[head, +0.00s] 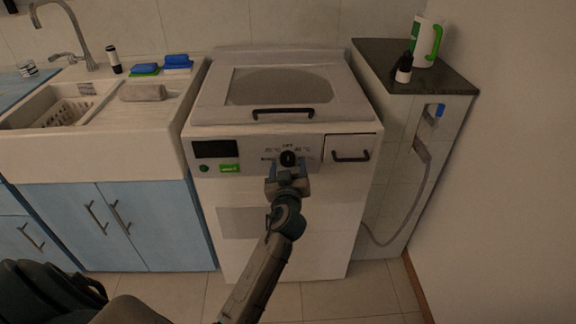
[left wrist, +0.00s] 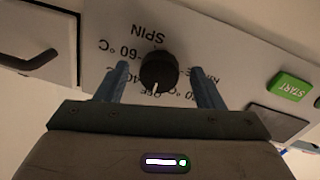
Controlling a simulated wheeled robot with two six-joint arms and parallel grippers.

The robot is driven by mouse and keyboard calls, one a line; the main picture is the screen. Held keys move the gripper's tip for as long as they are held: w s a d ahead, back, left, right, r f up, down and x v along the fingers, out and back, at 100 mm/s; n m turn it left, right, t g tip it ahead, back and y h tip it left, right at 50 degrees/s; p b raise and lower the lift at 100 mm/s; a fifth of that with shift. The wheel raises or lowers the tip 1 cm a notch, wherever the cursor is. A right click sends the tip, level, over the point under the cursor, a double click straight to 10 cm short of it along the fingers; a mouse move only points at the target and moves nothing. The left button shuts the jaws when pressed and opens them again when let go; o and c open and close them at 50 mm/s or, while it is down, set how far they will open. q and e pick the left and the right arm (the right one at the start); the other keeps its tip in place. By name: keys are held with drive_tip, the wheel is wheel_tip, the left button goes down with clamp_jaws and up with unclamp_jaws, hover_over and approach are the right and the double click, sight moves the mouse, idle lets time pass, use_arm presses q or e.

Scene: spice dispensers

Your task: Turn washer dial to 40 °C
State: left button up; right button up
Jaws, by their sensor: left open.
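The washer (head: 285,200) stands in the middle of the head view, with a control panel across its upper front. Its round black dial (head: 288,158) sits mid-panel, also seen in the left wrist view (left wrist: 158,70). Printed labels surround the dial, including OFF, SPIN and temperatures. In the upside-down wrist view, the dial's white mark points down toward the OFF label. My left gripper (head: 288,166) is open in front of the panel, with its two blue-grey fingers (left wrist: 161,80) on either side of the dial. Gaps show between fingers and dial. My right gripper is not in view.
A green START button (left wrist: 290,86) and a dark display (head: 215,149) lie left of the dial in the head view. A drawer handle (head: 351,156) is to the right, and a lid handle (head: 283,113) is above. A sink (head: 90,150) and a dark-topped counter (head: 440,82) flank the washer.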

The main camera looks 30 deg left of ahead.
use_arm(q)
drive_tip(key=shift+w, duration=0.1)
drive_tip(key=c, duration=1)
drive_tip(key=shift+m, duration=0.6)
drive_tip(key=shift+a+m+p, duration=0.1)
drive_tip(key=shift+m+p, duration=0.25)
drive_tip(key=shift+m, duration=0.85)
drive_tip(key=m+p, duration=0.1)
drive_tip(key=m, duration=0.3)
drive_tip(key=shift+r+p, duration=0.15)
drive_tip(key=shift+p, duration=0.15)
drive_tip(key=shift+m+g, duration=0.3)
drive_tip(key=shift+m, duration=0.7)
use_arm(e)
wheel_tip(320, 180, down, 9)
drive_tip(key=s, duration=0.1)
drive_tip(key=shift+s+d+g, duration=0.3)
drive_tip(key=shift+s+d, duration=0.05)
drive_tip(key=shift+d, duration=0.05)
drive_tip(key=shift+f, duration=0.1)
